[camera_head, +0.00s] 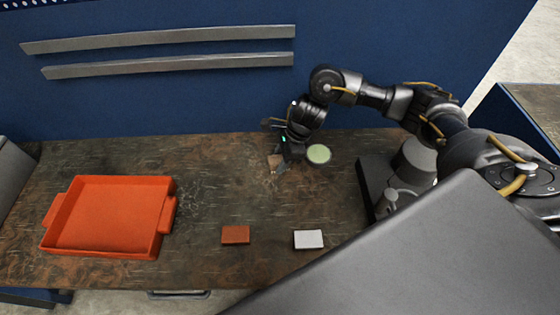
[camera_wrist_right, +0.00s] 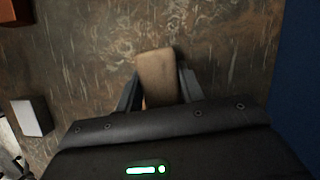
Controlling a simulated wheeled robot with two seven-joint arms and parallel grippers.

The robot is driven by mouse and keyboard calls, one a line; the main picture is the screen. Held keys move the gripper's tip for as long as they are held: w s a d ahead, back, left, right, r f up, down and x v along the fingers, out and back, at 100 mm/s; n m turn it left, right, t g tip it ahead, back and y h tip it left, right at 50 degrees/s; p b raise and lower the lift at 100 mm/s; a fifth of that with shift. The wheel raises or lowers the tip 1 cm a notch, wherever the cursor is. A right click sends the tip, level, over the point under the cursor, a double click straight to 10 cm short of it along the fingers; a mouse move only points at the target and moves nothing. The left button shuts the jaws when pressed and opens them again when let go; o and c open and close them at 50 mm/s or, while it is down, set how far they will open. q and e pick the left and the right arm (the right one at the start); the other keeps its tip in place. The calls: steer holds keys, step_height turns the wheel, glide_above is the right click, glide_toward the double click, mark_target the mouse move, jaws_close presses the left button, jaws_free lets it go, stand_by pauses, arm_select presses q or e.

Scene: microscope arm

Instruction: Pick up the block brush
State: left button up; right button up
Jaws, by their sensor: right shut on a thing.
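The block brush (camera_wrist_right: 157,78) is a tan-brown block. In the right wrist view it sits between the two fingers of my right gripper (camera_wrist_right: 158,88), which is shut on it. In the head view the brush (camera_head: 274,160) shows small at the fingertips of my right gripper (camera_head: 278,166), near the back middle of the table. I cannot tell whether the brush touches the table or hangs just above it. My left gripper is not in view.
A red-orange tray (camera_head: 168,215) stands at the left of the brown table (camera_head: 200,270). A red block (camera_head: 235,234) and a white block (camera_head: 308,239) lie toward the front. A pale green round dish (camera_head: 319,154) is right beside my right gripper. A blue wall (camera_head: 180,105) closes the back.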

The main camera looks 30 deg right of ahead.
mark_target(277, 161)
steer(key=shift+r, duration=0.1)
steer(key=shift+r+b, duration=0.45)
steer(key=r, duration=0.1)
steer(key=r+b, duration=0.1)
steer(key=r, duration=0.1)
steer(key=shift+s, duration=0.35)
steer(key=s+d+r+p, duration=0.1)
steer(key=s+r+p, duration=0.7)
steer(key=s, duration=0.5)
steer(key=shift+s+r, duration=0.15)
steer(key=shift+r, duration=0.4)
steer(key=shift+f, duration=0.1)
